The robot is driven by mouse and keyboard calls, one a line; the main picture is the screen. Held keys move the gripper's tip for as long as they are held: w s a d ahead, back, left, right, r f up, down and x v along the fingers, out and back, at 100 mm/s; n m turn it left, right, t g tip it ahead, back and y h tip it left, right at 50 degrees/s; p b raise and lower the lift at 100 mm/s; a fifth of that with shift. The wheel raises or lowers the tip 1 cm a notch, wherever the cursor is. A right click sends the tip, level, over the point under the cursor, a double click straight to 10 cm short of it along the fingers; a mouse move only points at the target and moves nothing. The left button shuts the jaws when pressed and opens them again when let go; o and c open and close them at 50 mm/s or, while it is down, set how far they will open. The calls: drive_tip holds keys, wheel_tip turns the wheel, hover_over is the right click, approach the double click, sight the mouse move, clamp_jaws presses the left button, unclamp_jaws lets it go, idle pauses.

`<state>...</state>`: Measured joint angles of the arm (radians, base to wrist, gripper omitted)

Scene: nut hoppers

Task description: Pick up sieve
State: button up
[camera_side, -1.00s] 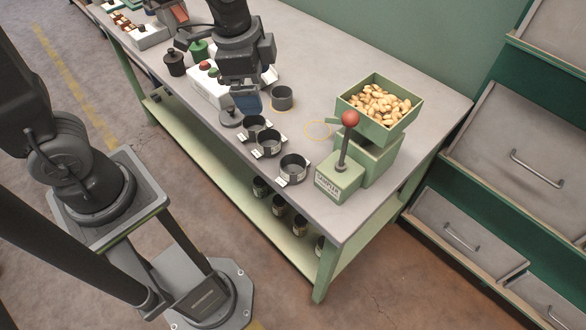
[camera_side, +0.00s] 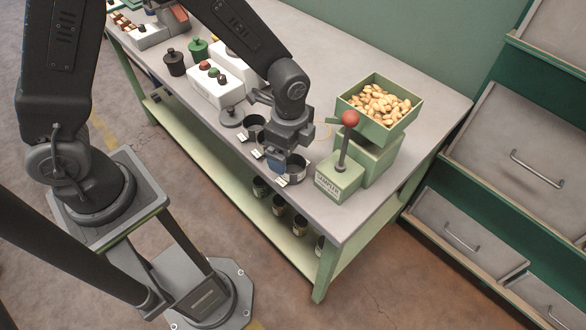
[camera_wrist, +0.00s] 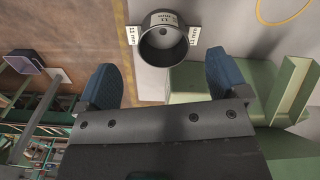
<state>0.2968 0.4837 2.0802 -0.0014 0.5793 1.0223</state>
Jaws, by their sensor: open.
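The nearest sieve is a dark round cup with white label tabs, "11 mm" legible on one, at the front edge of the bench. It shows in the wrist view (camera_wrist: 165,46), just beyond the fingertips and centred between them, and in the side view (camera_side: 298,166), partly hidden by my gripper. Another sieve (camera_side: 252,124) stands to its left, and one between them is mostly covered by my gripper. My gripper (camera_side: 276,164) hangs over the row with its blue fingers apart. In the wrist view the fingers (camera_wrist: 161,80) are wide open and empty.
A green hopper of nuts (camera_side: 380,102) and a lever with a red knob (camera_side: 349,119) stand close on the right. A white button box (camera_side: 214,84) and a grey round weight-like piece (camera_side: 231,116) stand to the left. Bare bench lies behind, with a yellow ring (camera_side: 322,129).

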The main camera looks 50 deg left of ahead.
sight(291, 163)
drive_tip(key=f, duration=0.5)
drive_tip(key=shift+w+f, duration=0.2)
drive_tip(key=shift+f, duration=0.1)
drive_tip(key=c, duration=1)
drive_tip(key=shift+r, duration=0.1)
